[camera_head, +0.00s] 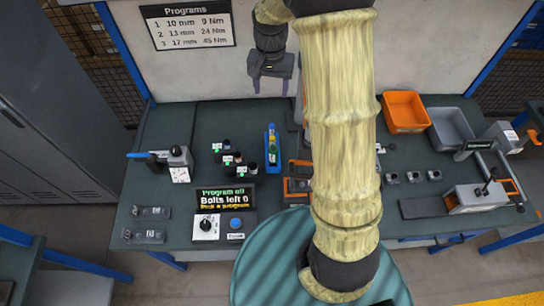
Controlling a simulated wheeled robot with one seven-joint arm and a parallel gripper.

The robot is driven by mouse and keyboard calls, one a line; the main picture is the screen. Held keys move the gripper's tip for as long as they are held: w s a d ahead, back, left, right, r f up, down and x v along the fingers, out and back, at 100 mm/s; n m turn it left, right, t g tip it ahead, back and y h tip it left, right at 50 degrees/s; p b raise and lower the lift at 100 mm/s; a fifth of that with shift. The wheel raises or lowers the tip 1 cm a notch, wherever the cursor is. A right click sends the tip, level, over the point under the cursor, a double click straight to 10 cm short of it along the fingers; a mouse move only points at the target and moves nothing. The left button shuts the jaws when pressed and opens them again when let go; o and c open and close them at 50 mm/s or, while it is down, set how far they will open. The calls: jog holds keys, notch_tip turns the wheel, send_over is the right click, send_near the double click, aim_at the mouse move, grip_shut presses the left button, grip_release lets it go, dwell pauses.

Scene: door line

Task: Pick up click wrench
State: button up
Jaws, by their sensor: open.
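A dark bar with a blue end (139,155) lies across a small grey stand (179,158) at the left of the bench. It may be the click wrench, but it is too small to tell for certain. My gripper (271,87) points down in front of the white back panel, above the far edge of the bench. Its two fingers are apart, with nothing seen between them. It is to the right of the blue-ended bar and well apart from it. My arm hides part of the bench's middle.
On the green bench (160,205) are a program panel (224,199), a blue tray of bottles (273,162), black sockets (226,158), an orange bin (404,111), a grey bin (450,128) and a lever device (478,196). A grey cabinet (50,130) stands left.

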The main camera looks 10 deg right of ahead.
jog(key=b, duration=1.6)
send_over(274, 148)
jog(key=a, duration=0.1)
notch_tip(274, 148, down, 17)
notch_tip(274, 148, down, 12)
jog(key=shift+f+p, duration=0.1)
jog(key=shift+p, duration=0.95)
jog(key=f+p, duration=0.1)
jog(key=f, duration=0.1)
jog(key=d+f+p, duration=0.1)
jog(key=f, duration=0.1)
jog(key=shift+s+f, duration=0.1)
jog(key=shift+f, duration=0.15)
jog(key=shift+a+f, duration=0.15)
jog(key=shift+f, duration=0.15)
